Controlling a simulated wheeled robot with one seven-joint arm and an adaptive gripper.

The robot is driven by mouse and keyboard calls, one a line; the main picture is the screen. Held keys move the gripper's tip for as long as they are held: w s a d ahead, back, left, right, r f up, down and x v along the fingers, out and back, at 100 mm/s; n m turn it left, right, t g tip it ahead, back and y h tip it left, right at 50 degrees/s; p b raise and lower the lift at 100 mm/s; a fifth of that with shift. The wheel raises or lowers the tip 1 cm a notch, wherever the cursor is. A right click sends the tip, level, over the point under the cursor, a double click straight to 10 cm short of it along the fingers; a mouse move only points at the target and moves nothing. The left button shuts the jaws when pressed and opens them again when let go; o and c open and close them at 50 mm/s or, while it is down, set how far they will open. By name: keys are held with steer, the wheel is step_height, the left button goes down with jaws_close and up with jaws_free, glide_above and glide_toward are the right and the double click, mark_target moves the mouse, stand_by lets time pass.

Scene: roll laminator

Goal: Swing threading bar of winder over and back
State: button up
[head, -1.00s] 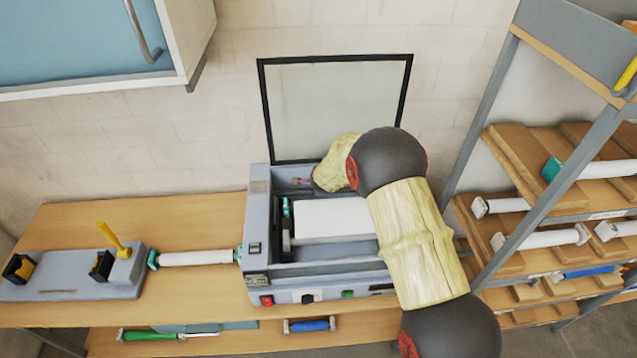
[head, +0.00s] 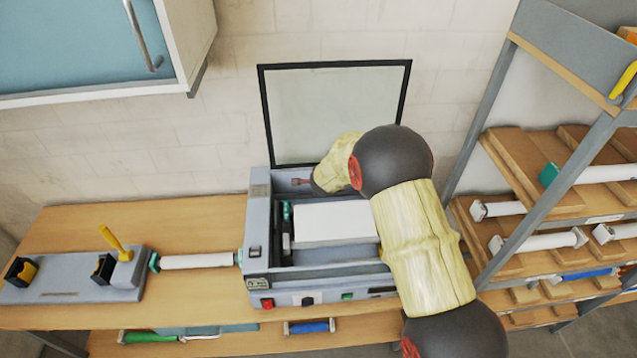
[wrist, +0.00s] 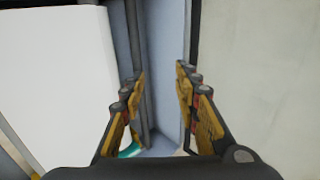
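The grey laminator (head: 258,215) stands on the bench with its glass lid raised behind it. A wide white roll (head: 320,221) lies inside it; it also shows at the left of the wrist view (wrist: 60,80). My gripper (wrist: 160,75) is open, one finger on each side of a gap. A grey wall of the machine and a thin dark strip (wrist: 138,40) show between and beyond the fingers; I cannot tell whether they touch. In the head view my arm covers the machine's back right. I cannot make out the winder's threading bar for certain.
The raised glass lid (head: 335,68) stands close behind my wrist. A grey stand (head: 60,283) with a tilted yellow lever (head: 115,243) is at left, with a white roller (head: 197,261) beside it. A shelf rack (head: 485,130) stands at right.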

steer(key=v, duration=1.1)
steer(key=shift+s, duration=0.1)
